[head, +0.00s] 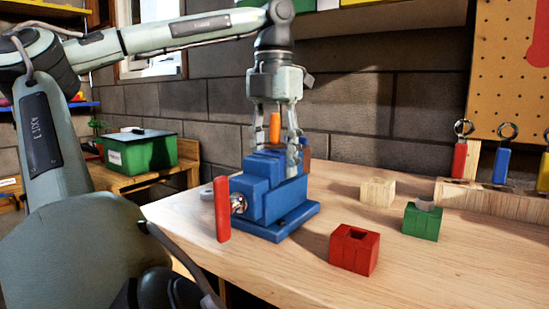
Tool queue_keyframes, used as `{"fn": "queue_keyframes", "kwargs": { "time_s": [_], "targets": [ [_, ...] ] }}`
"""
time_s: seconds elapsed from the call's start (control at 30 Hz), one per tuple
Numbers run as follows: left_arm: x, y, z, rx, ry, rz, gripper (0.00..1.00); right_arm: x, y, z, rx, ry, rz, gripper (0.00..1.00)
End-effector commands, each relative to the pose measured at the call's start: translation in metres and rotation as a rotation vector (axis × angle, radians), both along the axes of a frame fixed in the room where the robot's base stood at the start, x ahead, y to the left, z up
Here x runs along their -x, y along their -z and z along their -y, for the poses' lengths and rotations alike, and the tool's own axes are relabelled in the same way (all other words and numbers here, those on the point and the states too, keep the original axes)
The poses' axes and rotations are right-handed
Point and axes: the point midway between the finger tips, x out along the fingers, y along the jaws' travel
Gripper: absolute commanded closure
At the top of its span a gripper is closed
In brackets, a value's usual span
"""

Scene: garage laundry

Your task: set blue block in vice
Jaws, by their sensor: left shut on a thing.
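The blue vice (270,214) stands on the wooden workbench, with a red handle (221,208) on its left front. My left gripper (276,152) points straight down over the top of the vice and is shut on the blue block (265,157). The block is at the vice's jaws and largely hidden by the fingers and the vice. I cannot tell whether it rests between the jaws or is held just above them. An upright orange piece (275,127) shows between the fingers. My right gripper is not in view.
A red block (354,250), a green block (422,222) and a pale wooden block (377,191) stand right of the vice. A wooden rack (490,201) with coloured-handled tools is at the right back. A green bin (140,151) stands on another bench.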

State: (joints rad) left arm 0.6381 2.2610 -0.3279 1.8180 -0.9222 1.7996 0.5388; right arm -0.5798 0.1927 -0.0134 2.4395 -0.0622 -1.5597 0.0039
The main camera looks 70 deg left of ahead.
Motion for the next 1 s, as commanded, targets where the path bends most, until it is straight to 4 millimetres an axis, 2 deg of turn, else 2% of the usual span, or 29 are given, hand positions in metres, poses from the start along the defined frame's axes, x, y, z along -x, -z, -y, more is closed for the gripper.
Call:
{"fn": "queue_keyframes", "kwargs": {
  "time_s": [0.37, 0.4, 0.57, 0.87, 1.0],
  "targets": [
    [0.000, 0.001, 0.000, 0.000, 0.000, 0.000, 0.81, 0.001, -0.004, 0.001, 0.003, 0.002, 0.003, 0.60],
    [0.000, 0.001, 0.000, 0.000, 0.000, 0.000, 0.48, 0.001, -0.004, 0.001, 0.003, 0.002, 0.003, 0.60],
    [0.000, 0.001, 0.000, 0.000, 0.000, 0.000, 0.29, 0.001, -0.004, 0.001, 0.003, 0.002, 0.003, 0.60],
    [0.000, 0.000, 0.000, 0.000, 0.000, 0.000, 0.29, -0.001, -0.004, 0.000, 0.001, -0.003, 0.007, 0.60],
    [0.000, -0.011, -0.001, -0.002, -0.002, 0.001, 0.29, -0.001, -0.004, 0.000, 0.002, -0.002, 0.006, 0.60]
  ]
}}
